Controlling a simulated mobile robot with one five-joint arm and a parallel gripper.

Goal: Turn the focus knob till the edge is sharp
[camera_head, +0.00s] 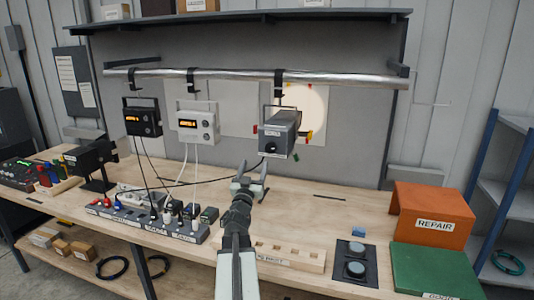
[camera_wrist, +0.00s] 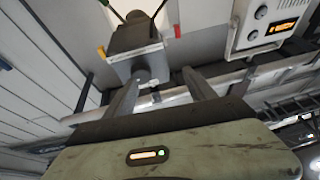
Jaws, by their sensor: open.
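A grey projector-like unit (camera_head: 280,130) hangs from the silver bar by a black clamp. Red and yellow tabs stick out from the unit's side. A pale round light spot (camera_head: 312,103) shows on the back panel behind it, partly hidden by the unit; I cannot tell how sharp its edge is. My gripper (camera_head: 250,182) is open and empty, below the unit and apart from it. In the wrist view its fingers (camera_wrist: 160,90) stand either side of the knob's line.
Two boxes with lit displays, one black (camera_head: 142,118) and one white (camera_head: 197,123), hang left of the unit with cables below. A power strip (camera_head: 150,222) lies on the bench.

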